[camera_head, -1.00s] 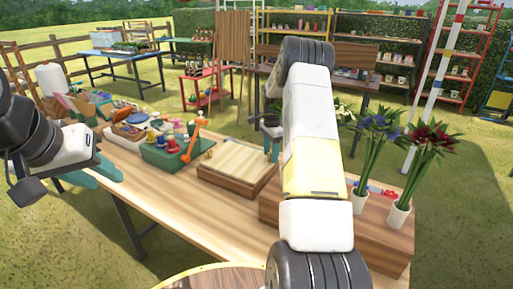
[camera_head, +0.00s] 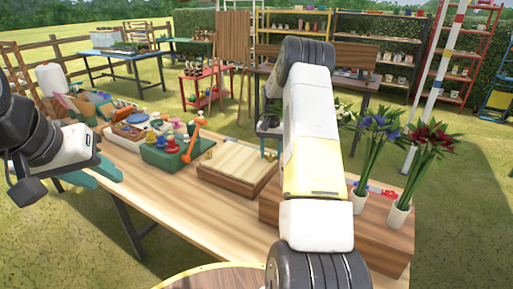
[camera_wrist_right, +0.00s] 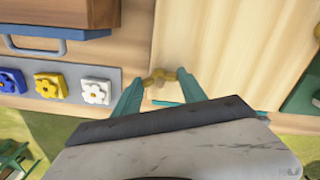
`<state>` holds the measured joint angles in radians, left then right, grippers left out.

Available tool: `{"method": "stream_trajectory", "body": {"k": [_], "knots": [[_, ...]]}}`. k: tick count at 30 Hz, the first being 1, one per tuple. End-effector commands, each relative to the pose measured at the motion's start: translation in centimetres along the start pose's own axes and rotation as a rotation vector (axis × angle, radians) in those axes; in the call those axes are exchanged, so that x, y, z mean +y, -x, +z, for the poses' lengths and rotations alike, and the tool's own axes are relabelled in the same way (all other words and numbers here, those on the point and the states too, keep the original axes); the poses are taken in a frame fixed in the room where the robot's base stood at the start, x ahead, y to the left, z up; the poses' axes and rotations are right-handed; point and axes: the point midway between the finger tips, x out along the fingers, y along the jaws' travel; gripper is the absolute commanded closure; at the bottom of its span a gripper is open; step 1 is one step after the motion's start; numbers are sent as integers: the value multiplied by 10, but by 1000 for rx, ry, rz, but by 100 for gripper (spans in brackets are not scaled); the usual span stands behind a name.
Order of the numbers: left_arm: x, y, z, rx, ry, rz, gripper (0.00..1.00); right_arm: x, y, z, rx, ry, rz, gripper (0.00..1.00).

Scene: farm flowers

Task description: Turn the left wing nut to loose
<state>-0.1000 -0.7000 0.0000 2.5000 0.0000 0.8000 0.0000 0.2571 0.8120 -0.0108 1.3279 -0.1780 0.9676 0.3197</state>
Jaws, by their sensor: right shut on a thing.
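The wooden press (camera_head: 238,162) lies on the table, right of the green tray. In the right wrist view, a brass wing nut (camera_wrist_right: 160,76) sits between the teal fingertips of my right gripper (camera_wrist_right: 160,82), which is shut on it. In the head view my right arm hides most of this gripper and that wing nut. A small brass piece (camera_head: 209,154) shows at the press's left edge; it looks like another wing nut. My left gripper (camera_head: 95,172) is at the table's left edge, its teal fingers apart, away from the press.
The green tray (camera_head: 160,160) holds coloured pieces and an orange-handled tool. A wooden box (camera_head: 375,240) with potted flowers (camera_head: 400,214) stands to the right. Flower tiles (camera_wrist_right: 50,86) show in the right wrist view. The table's front left (camera_head: 175,198) is clear.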

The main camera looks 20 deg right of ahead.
Motion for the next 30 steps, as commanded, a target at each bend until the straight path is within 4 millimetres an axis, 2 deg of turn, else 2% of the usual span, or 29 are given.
{"method": "stream_trajectory", "body": {"k": [30], "knots": [[0, 0, 0, 0, 0, 0, 64, 0, 1, -2, 5, 963, 1, 91]]}}
